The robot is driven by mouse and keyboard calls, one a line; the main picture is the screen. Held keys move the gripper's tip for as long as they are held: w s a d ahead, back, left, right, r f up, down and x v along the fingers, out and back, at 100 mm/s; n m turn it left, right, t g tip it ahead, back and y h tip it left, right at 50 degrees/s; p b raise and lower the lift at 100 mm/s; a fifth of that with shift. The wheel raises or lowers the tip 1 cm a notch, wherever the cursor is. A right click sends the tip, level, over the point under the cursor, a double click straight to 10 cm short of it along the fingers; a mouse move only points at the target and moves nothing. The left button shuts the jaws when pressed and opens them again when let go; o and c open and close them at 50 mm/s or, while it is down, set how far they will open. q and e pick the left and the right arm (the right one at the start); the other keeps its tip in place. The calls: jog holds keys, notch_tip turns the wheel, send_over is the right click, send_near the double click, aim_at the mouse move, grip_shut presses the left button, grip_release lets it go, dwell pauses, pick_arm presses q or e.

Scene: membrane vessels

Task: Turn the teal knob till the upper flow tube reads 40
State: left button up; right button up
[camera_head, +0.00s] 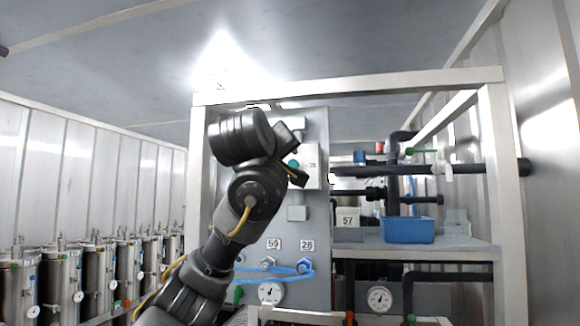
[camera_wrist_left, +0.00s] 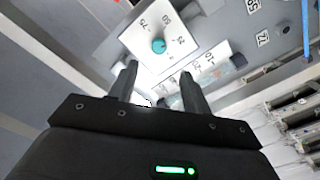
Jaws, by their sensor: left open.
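The teal knob (camera_wrist_left: 158,46) sits on a white dial plate (camera_wrist_left: 158,32) printed with numbers, in the left wrist view. In the head view the knob (camera_head: 293,164) shows as a small teal patch by my left gripper (camera_head: 296,158). In the wrist view my left gripper (camera_wrist_left: 159,75) is open, its two fingers apart and empty, with the knob just beyond the fingertips. A white scale strip (camera_wrist_left: 208,63) with numbers lies beside the plate; I cannot tell which flow tube it belongs to, and no reading is legible. My right gripper is out of view.
A grey panel (camera_head: 318,235) inside a white frame (camera_head: 350,84) carries labels, blue hose (camera_head: 275,277) and gauges. A blue bin (camera_head: 408,230) stands on the shelf at right, below black pipes (camera_head: 450,170). Several steel vessels (camera_head: 60,280) line the left wall.

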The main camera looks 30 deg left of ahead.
aim_at(292, 165)
pick_arm(q)
jog(key=p+x, duration=0.2)
jog(key=x, duration=0.1)
jog(key=p+x, duration=0.6)
jog(key=x, duration=0.1)
jog(key=shift+r, duration=0.35)
jog(key=shift+w+a+f+p, duration=0.15)
jog(key=shift+w+a+p, duration=0.05)
jog(key=shift+w+p, duration=0.2)
jog(key=shift+a+f, duration=0.1)
jog(key=shift+c, duration=0.3)
jog(key=c, duration=0.9)
jog(key=shift+c, duration=0.2)
